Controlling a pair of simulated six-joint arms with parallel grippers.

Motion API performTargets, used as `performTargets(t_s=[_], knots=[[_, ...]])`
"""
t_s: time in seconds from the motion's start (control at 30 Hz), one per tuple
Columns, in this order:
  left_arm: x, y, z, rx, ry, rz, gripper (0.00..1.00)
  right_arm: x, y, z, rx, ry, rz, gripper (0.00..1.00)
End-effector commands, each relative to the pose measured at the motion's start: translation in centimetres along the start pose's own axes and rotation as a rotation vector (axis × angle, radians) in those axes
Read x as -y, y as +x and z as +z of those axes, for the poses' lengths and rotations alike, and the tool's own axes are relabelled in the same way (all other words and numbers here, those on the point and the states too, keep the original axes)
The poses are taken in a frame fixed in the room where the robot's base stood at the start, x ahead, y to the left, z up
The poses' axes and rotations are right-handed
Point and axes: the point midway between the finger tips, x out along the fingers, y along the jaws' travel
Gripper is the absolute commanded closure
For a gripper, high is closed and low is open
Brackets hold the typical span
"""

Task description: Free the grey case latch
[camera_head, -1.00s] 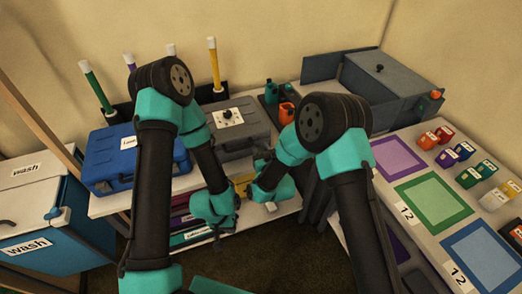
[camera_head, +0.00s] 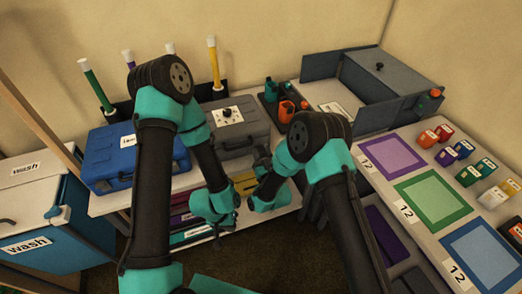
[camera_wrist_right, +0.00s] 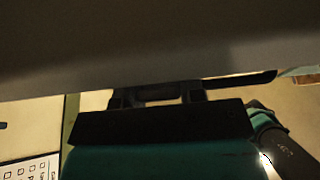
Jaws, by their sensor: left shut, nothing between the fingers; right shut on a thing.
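The grey case (camera_head: 243,140) stands closed on the left bench, with a white label and a dark knob (camera_head: 228,114) on its lid. My right gripper (camera_head: 262,158) is at the case's front right edge. In the right wrist view the case's grey side (camera_wrist_right: 150,45) fills the top, and the fingers of my right gripper (camera_wrist_right: 158,96) are shut on a small dark part against it, which looks like the latch. The latch itself is mostly hidden in the head view. My left gripper (camera_head: 236,192) is shut and empty, lower down in front of the bench shelves.
A blue case (camera_head: 115,165) stands left of the grey case. Coloured tubes (camera_head: 214,62) rise behind both. Orange and teal items (camera_head: 286,108) stand to the right. A blue wash bin (camera_head: 70,240) is at far left.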

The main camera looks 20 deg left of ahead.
Motion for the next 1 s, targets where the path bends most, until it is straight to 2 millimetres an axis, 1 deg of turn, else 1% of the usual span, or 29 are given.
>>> performTargets(t_s=[0.03, 0.27, 0.3, 0.57, 0.83, 1.0], knots=[[0.0, 0.0, 0.0, 0.000, 0.000, 0.000, 1.00, 0.0, -0.3, 0.3, 0.003, 0.001, 0.000, 0.88], [0.0, 0.0, 0.0, 0.000, 0.000, 0.000, 1.00, 0.0, -0.3, 0.3, 0.004, 0.001, 0.000, 0.88], [0.0, 0.0, 0.0, 0.000, 0.000, 0.000, 1.00, 0.0, -0.3, 0.3, 0.004, 0.001, 0.000, 0.63], [0.0, 0.0, 0.0, 0.000, 0.000, 0.000, 1.00, 0.0, -0.2, 0.2, 0.000, 0.000, 0.000, 0.38], [0.0, 0.0, 0.0, 0.000, 0.000, 0.000, 1.00, 0.1, -0.2, 0.1, -0.001, 0.001, -0.001, 0.38], [0.0, 0.0, 0.0, 0.000, 0.000, 0.000, 1.00, 0.5, -1.2, 0.2, 0.001, 0.003, -0.007, 0.38]])
